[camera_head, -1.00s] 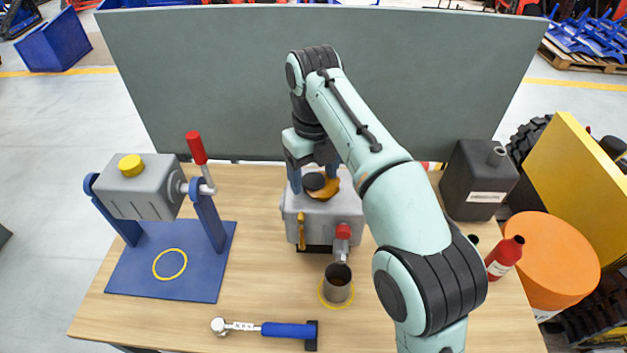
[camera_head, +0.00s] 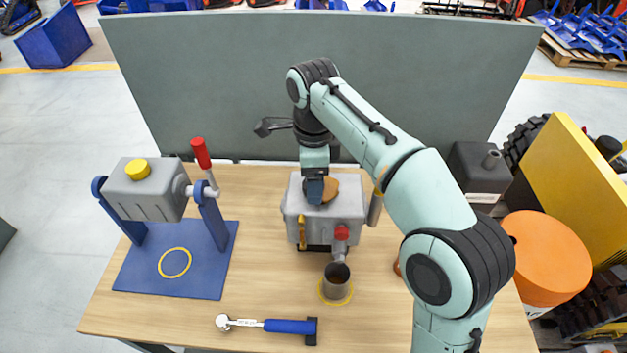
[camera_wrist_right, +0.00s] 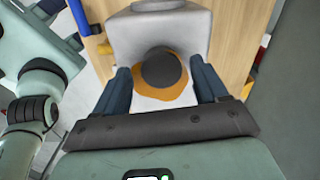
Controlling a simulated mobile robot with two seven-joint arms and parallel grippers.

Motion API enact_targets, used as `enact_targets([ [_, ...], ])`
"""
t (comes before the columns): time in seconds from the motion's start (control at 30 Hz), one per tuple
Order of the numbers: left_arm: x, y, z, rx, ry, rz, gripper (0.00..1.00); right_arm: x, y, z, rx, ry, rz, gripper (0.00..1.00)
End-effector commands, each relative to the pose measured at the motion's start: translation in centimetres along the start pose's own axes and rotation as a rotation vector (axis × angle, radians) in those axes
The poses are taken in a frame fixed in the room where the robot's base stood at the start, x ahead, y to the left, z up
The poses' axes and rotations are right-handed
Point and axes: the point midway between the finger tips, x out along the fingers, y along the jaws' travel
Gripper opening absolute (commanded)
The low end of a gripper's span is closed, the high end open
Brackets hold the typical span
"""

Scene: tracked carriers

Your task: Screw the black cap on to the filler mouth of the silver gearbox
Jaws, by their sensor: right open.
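The silver gearbox (camera_head: 345,212) stands mid-table. The black cap (camera_wrist_right: 160,68) sits on its top, inside an orange-brown patch (camera_wrist_right: 178,92). From above it looks round and level; the filler mouth is hidden under it. My right gripper (camera_wrist_right: 159,80) points down over the gearbox and is open, one finger on each side of the cap, with a visible gap to it. In the head view the right gripper (camera_head: 315,192) hides the cap, with one finger in front. My left gripper is not in view.
A grey unit with a yellow cap (camera_head: 137,168) hangs in a blue stand (camera_head: 170,275) at left. A blue-handled wrench (camera_head: 285,326) lies in front. A metal cup (camera_head: 337,281) stands before the gearbox. A dark canister (camera_head: 480,172) and orange drum (camera_head: 545,255) are right. A grey panel (camera_head: 220,80) closes the back.

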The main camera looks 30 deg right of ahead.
Motion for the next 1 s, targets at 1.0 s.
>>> enact_targets([
  [1.0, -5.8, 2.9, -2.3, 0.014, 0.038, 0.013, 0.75, -0.3, -0.1, 0.0, -1.366, 0.001, -0.002, 0.72],
])
